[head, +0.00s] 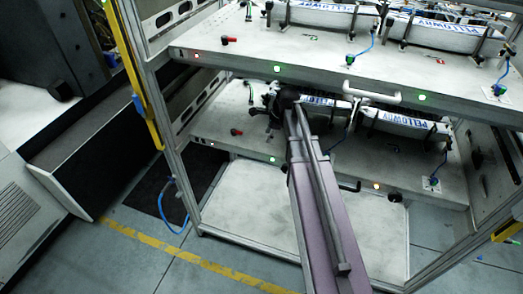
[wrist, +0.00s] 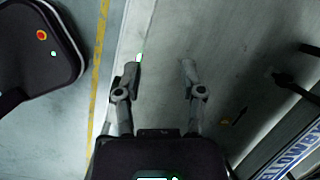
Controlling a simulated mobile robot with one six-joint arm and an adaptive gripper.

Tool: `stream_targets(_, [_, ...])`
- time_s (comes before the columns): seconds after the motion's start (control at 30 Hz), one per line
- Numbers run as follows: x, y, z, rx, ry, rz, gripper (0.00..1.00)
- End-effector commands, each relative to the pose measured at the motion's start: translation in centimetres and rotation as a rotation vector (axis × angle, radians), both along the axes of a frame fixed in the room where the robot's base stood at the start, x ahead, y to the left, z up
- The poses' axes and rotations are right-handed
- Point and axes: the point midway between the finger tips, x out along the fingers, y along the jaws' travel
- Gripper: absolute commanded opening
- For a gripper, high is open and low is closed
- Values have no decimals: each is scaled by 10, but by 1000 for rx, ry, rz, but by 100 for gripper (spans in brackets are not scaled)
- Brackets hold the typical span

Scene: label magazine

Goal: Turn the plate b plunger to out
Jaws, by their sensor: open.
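The rack holds two pale plates, an upper plate (head: 255,52) and a lower plate (head: 215,128). I cannot tell which is plate b. A small red-tipped black knob (head: 228,40) lies on the upper plate's left part, and a similar red-tipped knob (head: 236,132) is on the lower plate. Which part is the plunger is not clear. My gripper (head: 270,104) is over the lower plate, right of its red-tipped knob, mostly hidden behind my wrist. In the wrist view my gripper (wrist: 160,72) is open, with nothing between its fingers, above a pale plate surface (wrist: 165,30).
Small lamps line both front edges. A yellow-edged rack post (head: 137,75) stands at the left. Floor in front is clear.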

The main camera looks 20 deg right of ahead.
Motion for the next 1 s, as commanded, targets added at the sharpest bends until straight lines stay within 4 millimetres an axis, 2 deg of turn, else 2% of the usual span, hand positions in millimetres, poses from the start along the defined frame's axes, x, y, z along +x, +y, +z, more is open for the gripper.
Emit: stream_targets(1.0, [-76, 47, 23, -207, -82, 770, 51])
